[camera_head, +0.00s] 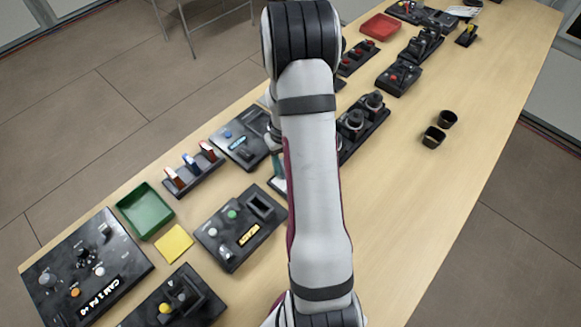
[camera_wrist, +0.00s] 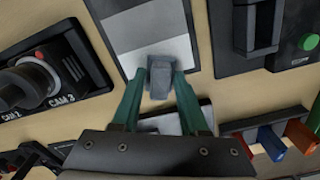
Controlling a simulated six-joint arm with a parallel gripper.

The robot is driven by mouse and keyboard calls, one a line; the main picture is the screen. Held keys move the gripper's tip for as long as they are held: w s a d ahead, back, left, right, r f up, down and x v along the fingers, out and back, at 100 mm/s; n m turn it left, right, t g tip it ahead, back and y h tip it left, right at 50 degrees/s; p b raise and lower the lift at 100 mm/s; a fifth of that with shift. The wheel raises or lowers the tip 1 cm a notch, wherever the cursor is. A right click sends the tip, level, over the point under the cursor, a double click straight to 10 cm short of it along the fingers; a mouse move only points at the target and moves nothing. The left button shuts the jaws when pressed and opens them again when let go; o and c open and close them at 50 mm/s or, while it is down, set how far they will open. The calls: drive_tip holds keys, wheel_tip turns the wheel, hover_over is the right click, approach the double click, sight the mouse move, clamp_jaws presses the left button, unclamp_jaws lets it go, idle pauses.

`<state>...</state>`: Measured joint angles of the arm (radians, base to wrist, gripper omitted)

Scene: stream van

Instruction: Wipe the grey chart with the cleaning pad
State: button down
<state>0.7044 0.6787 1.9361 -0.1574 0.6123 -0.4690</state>
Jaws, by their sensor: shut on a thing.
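The grey chart (camera_wrist: 137,32) shows in the wrist view as a dark-bordered board with bands of white and grey, lying flat on the table. My gripper (camera_wrist: 158,84) has green fingers closed on a small blue-grey block, the cleaning pad (camera_wrist: 160,68). The pad is over the lower part of the chart; I cannot tell whether it touches. The fingers and pad hide part of the chart. In the head view my arm covers most of this spot, and only a sliver of my gripper's green finger (camera_head: 278,167) shows.
A panel marked CAM 3 (camera_wrist: 45,75) stands left of the chart in the wrist view, with dark panels to the right. Coloured levers (camera_wrist: 272,142) stand nearby. The right table side is mostly clear.

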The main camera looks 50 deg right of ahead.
drive_tip(key=shift+r, duration=3.8)
drive_tip(key=w+a+r+n, duration=0.2)
drive_tip(key=a+r, duration=0.7)
drive_tip(key=a, duration=0.3)
drive_tip(key=w+a+r+n, duration=0.2)
drive_tip(key=w+a+r, duration=0.1)
drive_tip(key=a+r, duration=0.7)
drive_tip(key=a, duration=0.2)
drive_tip(key=shift+w+a+n, duration=0.3)
drive_tip(key=shift+f, duration=0.1)
